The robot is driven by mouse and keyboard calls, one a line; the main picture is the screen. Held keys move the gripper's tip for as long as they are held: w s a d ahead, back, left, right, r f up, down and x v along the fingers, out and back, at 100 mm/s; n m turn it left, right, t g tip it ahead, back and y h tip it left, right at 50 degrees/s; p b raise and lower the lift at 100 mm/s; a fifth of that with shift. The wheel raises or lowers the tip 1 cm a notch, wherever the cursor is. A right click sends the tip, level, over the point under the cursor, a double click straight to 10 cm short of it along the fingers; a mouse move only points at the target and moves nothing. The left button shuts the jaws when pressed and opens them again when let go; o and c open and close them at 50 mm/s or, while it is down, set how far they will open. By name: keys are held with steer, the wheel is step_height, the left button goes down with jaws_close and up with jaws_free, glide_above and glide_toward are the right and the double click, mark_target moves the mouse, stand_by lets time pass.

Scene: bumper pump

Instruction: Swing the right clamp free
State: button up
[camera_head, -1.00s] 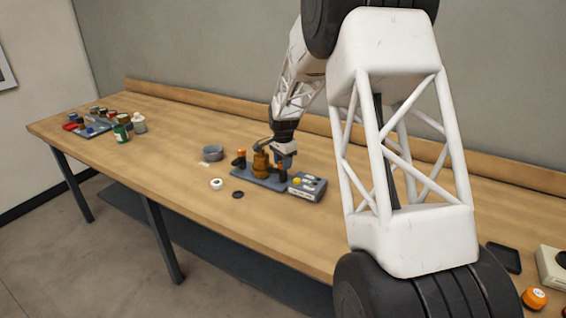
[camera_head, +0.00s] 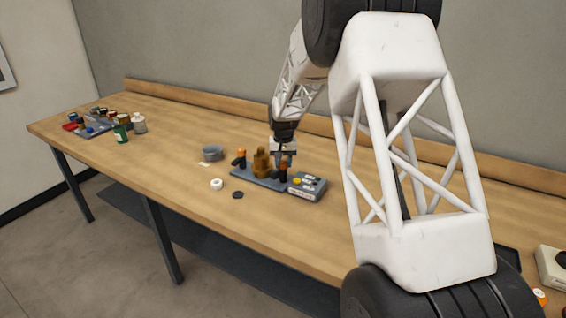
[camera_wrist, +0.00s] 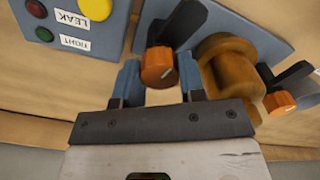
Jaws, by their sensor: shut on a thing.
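The right clamp, a dark lever with an orange tip (camera_wrist: 158,67), stands beside the control box end of the blue-grey base plate (camera_head: 243,175). It also shows in the head view (camera_head: 283,165), just under my gripper. My gripper (camera_wrist: 160,80) is shut on the orange tip, one finger on each side of it. In the head view, my gripper (camera_head: 283,153) points down over the right side of the plate. The bronze pump body (camera_wrist: 230,68) sits between the clamps, close to my gripper. The left clamp (camera_wrist: 280,101), also orange-tipped, is on its far side.
A grey control box (camera_head: 307,187) with lamps labelled LEAK and TIGHT stands close by the right clamp. A grey round dish (camera_head: 212,153), a white ring (camera_head: 217,184) and a black disc (camera_head: 238,195) lie left of the plate. The table front is mostly clear.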

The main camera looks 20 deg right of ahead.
steer(key=shift+r+n, duration=0.1)
steer(key=shift+n, duration=1.2)
steer(key=o, duration=0.9)
steer(key=shift+o, duration=0.2)
steer(key=shift+r, duration=3.85)
